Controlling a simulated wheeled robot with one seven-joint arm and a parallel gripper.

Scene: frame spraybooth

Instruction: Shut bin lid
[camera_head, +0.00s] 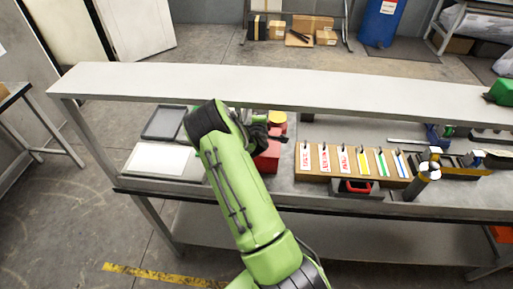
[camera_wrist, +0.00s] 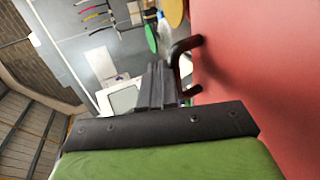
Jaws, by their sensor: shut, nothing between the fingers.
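A red bin (camera_head: 268,160) stands on the bench just right of my arm, partly hidden behind it. In the wrist view a large flat red surface (camera_wrist: 265,80) fills the right side, very near the camera. I cannot tell whether this surface is the lid or the bin's wall. A dark reddish bent handle (camera_wrist: 186,62) sticks out from it to the left. My gripper (camera_wrist: 157,72) is shut and empty, its fingers just left of the handle. I cannot tell if they touch it. In the head view my gripper (camera_head: 270,133) is by the bin.
A board with several tags (camera_head: 350,162) and a red-handled item (camera_head: 357,186) lie to the right. A white panel (camera_head: 157,159) and a dark tray (camera_head: 163,122) lie to the left.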

